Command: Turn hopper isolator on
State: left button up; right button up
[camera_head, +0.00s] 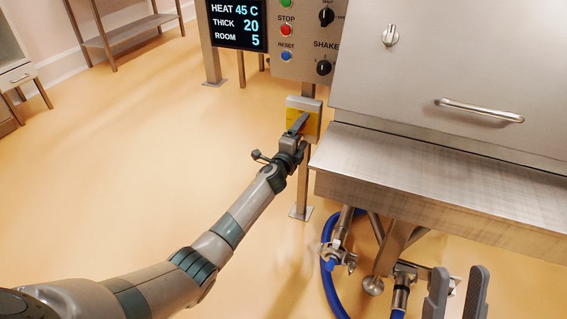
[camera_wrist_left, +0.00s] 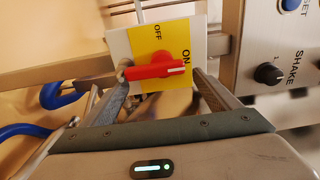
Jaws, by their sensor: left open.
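The hopper isolator is a white box with a yellow plate (camera_wrist_left: 150,50) and a red handle (camera_wrist_left: 155,71). In the left wrist view the handle lies almost level, its white mark at the right end, near the ON label. The OFF label is at the plate's top. My left gripper (camera_wrist_left: 161,80) is open, a finger near each end of the handle; I cannot tell whether they touch it. In the head view the isolator (camera_head: 316,116) is partly hidden by my left gripper (camera_head: 299,122). My right gripper (camera_head: 456,285) is open and empty at the bottom right.
A control panel (camera_head: 308,45) with knobs and buttons and a display (camera_head: 237,22) stand above the isolator. The steel hopper bench (camera_head: 440,175) is close to its right. A blue hose (camera_head: 328,280) lies below. Floor to the left is clear.

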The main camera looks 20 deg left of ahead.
pick_arm(q)
jog(key=s+p, duration=0.7)
jog(key=s, duration=1.2)
jog(key=shift+a, duration=0.35)
pick_arm(e)
notch_tip(320, 180, down, 22)
jog(key=w+a+g+h, duration=0.2)
jog(key=g+h, duration=0.2)
jog(key=g, duration=1)
jog(key=shift+w+a+r, duration=0.15)
jog(key=shift+w+r, duration=0.05)
jog(key=shift+w, duration=0.2)
pick_arm(q)
jog(key=shift+p, duration=0.3)
